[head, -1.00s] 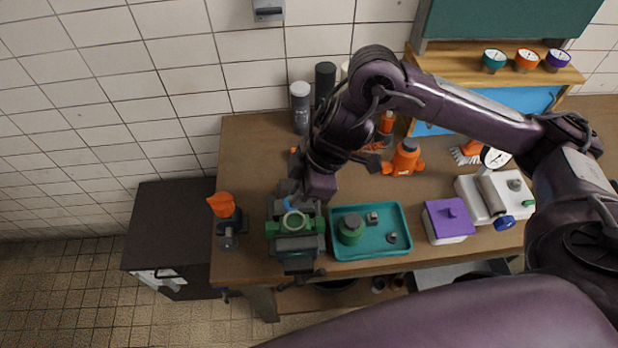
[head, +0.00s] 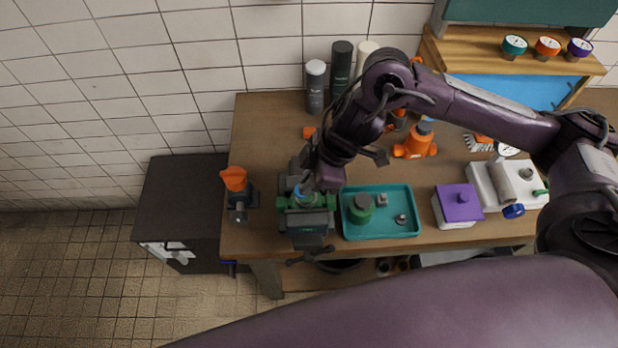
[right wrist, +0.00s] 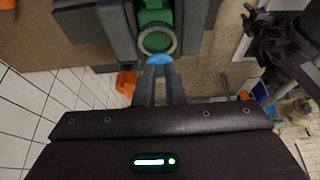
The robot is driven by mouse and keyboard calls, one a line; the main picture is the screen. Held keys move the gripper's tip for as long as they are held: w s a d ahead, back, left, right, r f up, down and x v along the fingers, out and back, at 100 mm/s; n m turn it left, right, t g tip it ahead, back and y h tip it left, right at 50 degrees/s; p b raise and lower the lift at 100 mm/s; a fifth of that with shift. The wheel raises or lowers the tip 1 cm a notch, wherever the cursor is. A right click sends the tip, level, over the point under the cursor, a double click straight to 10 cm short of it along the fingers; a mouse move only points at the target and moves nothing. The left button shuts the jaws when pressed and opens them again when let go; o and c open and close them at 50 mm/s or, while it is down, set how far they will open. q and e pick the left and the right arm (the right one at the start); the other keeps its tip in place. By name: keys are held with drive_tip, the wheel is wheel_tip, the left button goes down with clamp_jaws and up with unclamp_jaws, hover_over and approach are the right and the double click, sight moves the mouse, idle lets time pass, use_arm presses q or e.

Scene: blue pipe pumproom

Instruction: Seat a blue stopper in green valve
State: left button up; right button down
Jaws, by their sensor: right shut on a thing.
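The green valve (head: 320,203) is clamped in a grey vise (head: 308,222) at the left part of the bench. Its round, pale-rimmed mouth shows in the right wrist view (right wrist: 156,40). My right gripper (head: 305,187) is shut on the blue stopper (head: 302,197), right at the valve. In the right wrist view the stopper (right wrist: 160,60) shows as a blue cap between the fingertips, at the near edge of the mouth. The mouth is still visible beyond it there. I cannot tell whether stopper and valve touch. My left gripper is not in view.
A teal tray (head: 382,237) with a green-topped part (head: 360,208) stands right of the vise. An orange-handled valve (head: 235,182) stands to its left. Bare bench lies behind the tray.

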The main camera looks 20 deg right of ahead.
drive_tip(key=shift+d, duration=0.55)
drive_tip(key=shift+s+a+f, duration=0.1)
drive_tip(key=shift+a+f, duration=0.05)
drive_tip(key=shift+f, duration=0.1)
idle(0.4)
drive_tip(key=shift+f+b, duration=0.45)
drive_tip(key=shift+f, duration=0.7)
idle(0.9)
drive_tip(key=c, duration=1.4)
unclamp_jaws()
drive_tip(key=shift+c, duration=0.2)
drive_tip(key=shift+r+p, duration=0.6)
drive_tip(key=shift+r, duration=2.95)
